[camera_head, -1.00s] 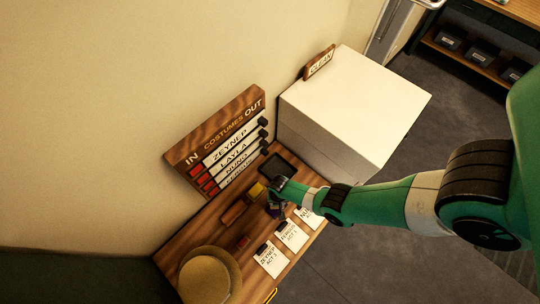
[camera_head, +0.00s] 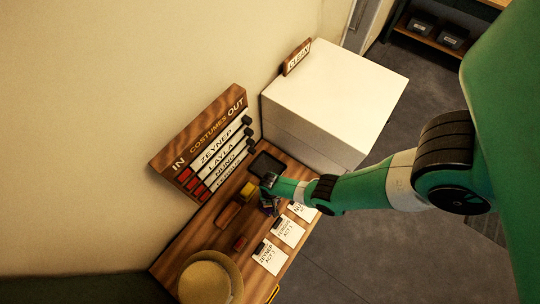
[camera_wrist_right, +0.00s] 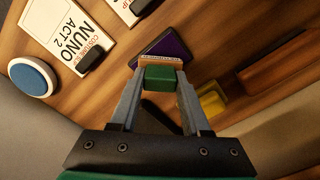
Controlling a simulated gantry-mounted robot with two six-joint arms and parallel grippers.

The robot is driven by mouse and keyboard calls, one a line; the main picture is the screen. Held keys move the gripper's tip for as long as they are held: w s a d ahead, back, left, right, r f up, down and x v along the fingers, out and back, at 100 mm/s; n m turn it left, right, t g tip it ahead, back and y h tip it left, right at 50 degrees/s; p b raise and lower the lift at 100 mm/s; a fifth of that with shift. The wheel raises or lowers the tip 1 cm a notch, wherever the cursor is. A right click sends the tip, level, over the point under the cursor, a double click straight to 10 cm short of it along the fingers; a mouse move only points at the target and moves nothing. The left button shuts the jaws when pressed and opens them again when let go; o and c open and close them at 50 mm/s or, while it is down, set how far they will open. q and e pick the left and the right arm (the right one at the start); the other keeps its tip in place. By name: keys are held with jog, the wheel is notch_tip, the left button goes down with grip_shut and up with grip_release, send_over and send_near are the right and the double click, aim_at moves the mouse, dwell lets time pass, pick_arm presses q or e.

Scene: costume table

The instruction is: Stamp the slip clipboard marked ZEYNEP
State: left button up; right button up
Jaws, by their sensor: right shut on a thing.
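The slip clipboard marked ZEYNEP (camera_head: 270,257) lies on the table, the nearest in a row of clipboards, with a dark clip at its top edge. My right gripper (camera_head: 268,190) is over the table beyond it, between the dark tray and the clipboards. In the right wrist view my right gripper (camera_wrist_right: 160,85) is shut on a green block (camera_wrist_right: 160,77), which looks like a stamp's handle. A purple pad (camera_wrist_right: 172,42) in a dark frame lies just past the block; whether they touch, I cannot tell. My left gripper is not in view.
A clipboard marked NUNO (camera_wrist_right: 68,35) and a blue round thing (camera_wrist_right: 33,77) are near my gripper. A yellow block (camera_head: 248,190), a brown wooden block (camera_head: 228,214), a small red block (camera_head: 240,243), a dark tray (camera_head: 267,166) and a hat (camera_head: 205,280) are on the table.

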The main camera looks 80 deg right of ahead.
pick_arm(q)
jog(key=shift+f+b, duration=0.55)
pick_arm(e)
jog(key=shift+f, duration=0.55)
dwell(0.6)
